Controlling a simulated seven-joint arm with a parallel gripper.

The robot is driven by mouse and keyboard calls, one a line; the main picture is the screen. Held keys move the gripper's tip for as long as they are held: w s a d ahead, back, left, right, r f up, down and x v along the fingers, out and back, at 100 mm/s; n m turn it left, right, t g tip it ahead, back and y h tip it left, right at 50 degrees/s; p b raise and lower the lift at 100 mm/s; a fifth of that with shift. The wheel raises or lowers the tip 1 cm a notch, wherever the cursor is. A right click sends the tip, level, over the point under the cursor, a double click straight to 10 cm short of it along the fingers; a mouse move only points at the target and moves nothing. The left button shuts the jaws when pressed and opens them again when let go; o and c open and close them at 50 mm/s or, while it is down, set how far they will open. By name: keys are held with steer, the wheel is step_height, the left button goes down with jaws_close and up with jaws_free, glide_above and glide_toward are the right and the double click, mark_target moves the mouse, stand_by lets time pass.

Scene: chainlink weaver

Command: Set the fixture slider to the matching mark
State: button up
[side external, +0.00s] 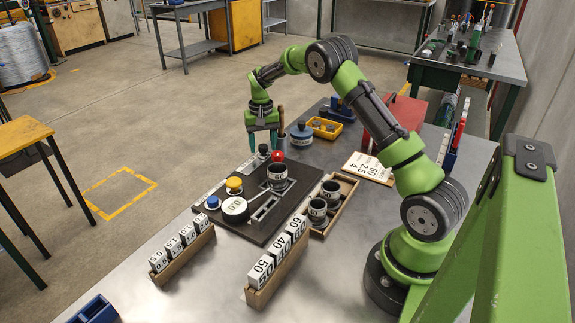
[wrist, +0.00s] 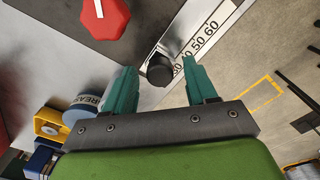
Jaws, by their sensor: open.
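The fixture (side external: 258,232) is a dark board on the bench with a pale scale strip (side external: 208,194) along its far-left edge. My gripper (side external: 264,143) points down over that end, open and empty. In the wrist view its teal fingers (wrist: 160,67) stand either side of the knob, without visible contact. A white card with printed numbers (side external: 369,167) lies right of the board; its text is too small to read surely.
A red knob (side external: 277,156) stands close beside the slider. The board also carries a dark cup (side external: 277,176) and a white dial (side external: 235,209). Racks of numbered blocks (side external: 277,268) stand in front. A blue-lidded jar (side external: 301,135) and yellow tray (side external: 325,128) are behind.

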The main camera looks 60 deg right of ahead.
jaws_close()
steer(key=a, duration=0.7)
steer(key=shift+a, duration=0.15)
steer(key=shift+c, duration=1.7)
jaws_free()
steer(key=shift+a, duration=0.1)
steer(key=o, duration=0.3)
steer(key=shift+d, duration=0.2)
steer(key=shift+o, duration=0.2)
step_height(320, 180, up, 17)
